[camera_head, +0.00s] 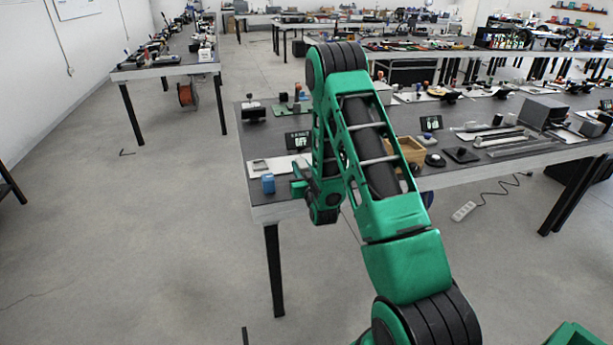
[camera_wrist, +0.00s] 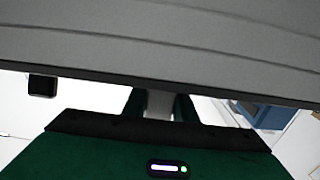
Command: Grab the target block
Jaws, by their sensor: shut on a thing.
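My gripper (camera_wrist: 159,105) shows in the wrist view as two dark green fingers. They are shut on a pale grey block (camera_wrist: 158,104), of which only a narrow face shows between them. In the head view, my gripper (camera_head: 299,178) is low over the near-left corner of the table, and what it holds is too small to make out there. A small blue block-like object (camera_head: 268,184) stands on the table just left of my gripper. A blue shape (camera_wrist: 268,116) at the right of the wrist view may be the same object.
The near table (camera_head: 263,212) carries a pale sheet (camera_head: 270,166), small black displays, a wooden box (camera_head: 408,151) and several other items. A small dark object (camera_wrist: 41,86) shows left in the wrist view. The floor left of the table is clear.

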